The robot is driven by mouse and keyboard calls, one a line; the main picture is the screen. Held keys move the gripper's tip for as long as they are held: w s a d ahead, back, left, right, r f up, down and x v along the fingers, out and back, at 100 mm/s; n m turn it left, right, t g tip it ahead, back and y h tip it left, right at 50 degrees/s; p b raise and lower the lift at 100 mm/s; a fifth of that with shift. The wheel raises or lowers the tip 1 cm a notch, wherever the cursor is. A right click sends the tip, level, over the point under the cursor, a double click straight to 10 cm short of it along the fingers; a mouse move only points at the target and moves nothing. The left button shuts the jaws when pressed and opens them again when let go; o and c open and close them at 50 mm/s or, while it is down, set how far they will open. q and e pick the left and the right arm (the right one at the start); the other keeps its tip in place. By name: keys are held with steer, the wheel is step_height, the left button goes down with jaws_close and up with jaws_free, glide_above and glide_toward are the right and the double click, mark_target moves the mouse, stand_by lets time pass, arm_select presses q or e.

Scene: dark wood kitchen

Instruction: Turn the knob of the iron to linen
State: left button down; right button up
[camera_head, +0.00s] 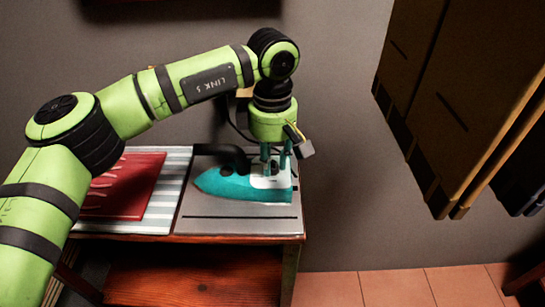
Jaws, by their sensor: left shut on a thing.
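A teal iron (222,186) with a white panel lies on a grey board on the table. Its tip points left, and a dark handle shows behind and above it. My left gripper (275,166) points straight down over the right part of the iron. Its teal fingers are around a small dark knob (274,169) on the white panel and shut on it. The knob's marks, including linen, are too small to read. My right gripper is not in view.
The grey board (240,225) sits on a wooden table (255,239). To its left is a striped cloth (160,215) with a red folded cloth (122,190). Brown cabinets (460,90) hang at the right. Tiled floor (390,288) is clear at the lower right.

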mark_target(273, 161)
arm_select(q)
steer(key=c, duration=1)
jaws_free()
step_height(273, 161, up, 12)
